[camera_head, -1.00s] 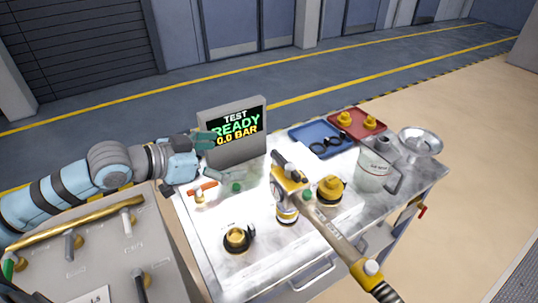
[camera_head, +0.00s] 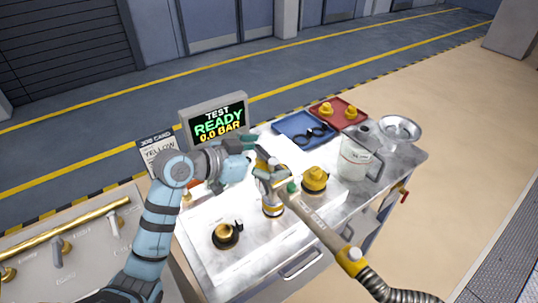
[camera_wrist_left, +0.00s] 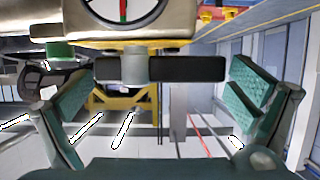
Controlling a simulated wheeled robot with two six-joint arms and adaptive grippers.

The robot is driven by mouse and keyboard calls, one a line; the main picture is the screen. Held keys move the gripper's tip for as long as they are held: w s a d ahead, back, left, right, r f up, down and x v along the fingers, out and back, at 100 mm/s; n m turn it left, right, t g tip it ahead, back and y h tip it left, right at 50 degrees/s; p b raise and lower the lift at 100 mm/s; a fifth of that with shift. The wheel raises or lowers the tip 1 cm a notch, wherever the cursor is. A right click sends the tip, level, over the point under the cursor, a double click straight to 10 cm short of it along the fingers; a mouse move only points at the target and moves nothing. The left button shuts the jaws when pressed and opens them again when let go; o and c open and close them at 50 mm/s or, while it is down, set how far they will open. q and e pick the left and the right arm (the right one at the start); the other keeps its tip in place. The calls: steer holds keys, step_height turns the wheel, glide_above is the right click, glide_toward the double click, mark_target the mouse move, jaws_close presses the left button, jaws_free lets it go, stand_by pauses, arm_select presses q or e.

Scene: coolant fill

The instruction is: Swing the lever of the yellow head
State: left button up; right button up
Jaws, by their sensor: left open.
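The yellow head (camera_head: 312,216) stands over the table, with a long tan body and a yellow collar, and a ribbed hose running off at the lower right. Its far end is partly hidden behind my left gripper (camera_head: 256,160). In the left wrist view, a dark lever bar (camera_wrist_left: 190,69) with a grey hub lies crosswise ahead, under a metal body with a round gauge (camera_wrist_left: 124,8). My left gripper (camera_wrist_left: 160,105) is open there, its teal fingers on either side of the bar, with no clear contact. My right gripper is not in view.
A test screen (camera_head: 214,122) reads READY, 0.0 BAR. A job card (camera_head: 158,150) reads YELLOW. The table also bears a black-and-gold fitting (camera_head: 226,235), a yellow cap (camera_head: 315,178), a jug (camera_head: 355,160), a funnel (camera_head: 400,130), and blue (camera_head: 285,124) and red (camera_head: 360,117) trays.

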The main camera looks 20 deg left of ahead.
arm_select(q)
steer(key=shift+w+d+f, duration=0.1)
steer(key=shift+w+d, duration=0.05)
steer(key=shift+w, duration=0.05)
steer(key=c, duration=1.4)
